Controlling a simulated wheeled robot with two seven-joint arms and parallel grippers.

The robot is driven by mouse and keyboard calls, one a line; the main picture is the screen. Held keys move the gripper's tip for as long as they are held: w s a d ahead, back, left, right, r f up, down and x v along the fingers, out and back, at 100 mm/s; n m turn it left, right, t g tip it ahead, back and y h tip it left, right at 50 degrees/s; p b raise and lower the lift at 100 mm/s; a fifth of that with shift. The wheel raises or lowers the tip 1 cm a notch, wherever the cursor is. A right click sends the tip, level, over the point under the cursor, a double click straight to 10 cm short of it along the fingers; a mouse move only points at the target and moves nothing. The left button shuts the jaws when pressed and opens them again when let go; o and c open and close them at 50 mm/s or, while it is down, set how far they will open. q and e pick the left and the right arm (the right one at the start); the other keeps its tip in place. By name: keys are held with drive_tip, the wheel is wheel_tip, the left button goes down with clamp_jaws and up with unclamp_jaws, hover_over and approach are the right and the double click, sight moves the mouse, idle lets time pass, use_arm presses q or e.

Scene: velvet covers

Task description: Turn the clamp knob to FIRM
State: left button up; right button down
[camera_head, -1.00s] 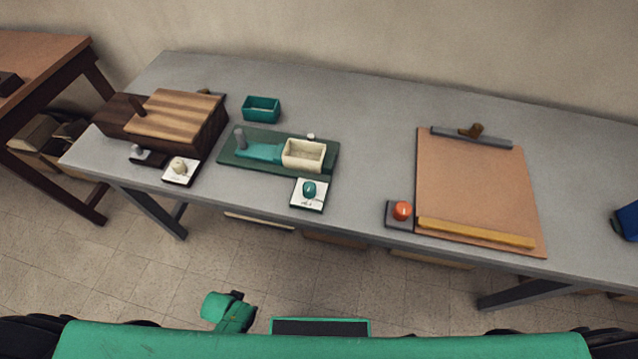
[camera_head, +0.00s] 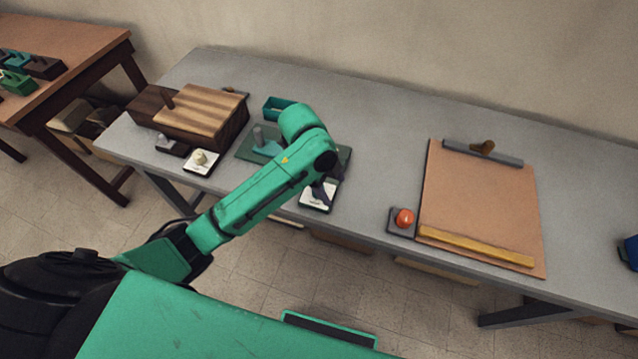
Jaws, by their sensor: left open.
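My left arm reaches in from the left, and my open left gripper (camera_head: 325,192) points down over the white dial plate (camera_head: 314,203) in front of the green-based device (camera_head: 247,150). The gripper and wrist hide the teal knob on that plate, so I cannot tell whether they touch it. A cream knob (camera_head: 200,158) sits on another white plate by the striped wooden block (camera_head: 200,112). An orange knob (camera_head: 404,218) sits on a dark base by the brown board (camera_head: 480,200). The labels are too small to read. My right gripper is not in view.
A teal open box (camera_head: 273,106) stands behind the device, partly covered by my arm. The grey table (camera_head: 375,150) is clear between device and board. A yellow bar (camera_head: 475,247) lies along the board's front edge. A blue object (camera_head: 629,252) is at the far right.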

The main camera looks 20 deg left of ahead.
use_arm(q)
drive_tip(key=w+a+r+m+g+y, duration=0.1)
drive_tip(key=w+a+r+m+y, duration=0.25)
drive_tip(key=r+m, duration=0.5)
drive_tip(key=shift+m+h, duration=0.25)
drive_tip(key=shift+m, duration=0.1)
drive_tip(key=f, duration=0.5)
drive_tip(key=f+p, duration=0.1)
drive_tip(key=f, duration=0.9)
drive_tip(key=shift+a+f, duration=0.15)
drive_tip(key=shift+a, duration=0.25)
clamp_jaws()
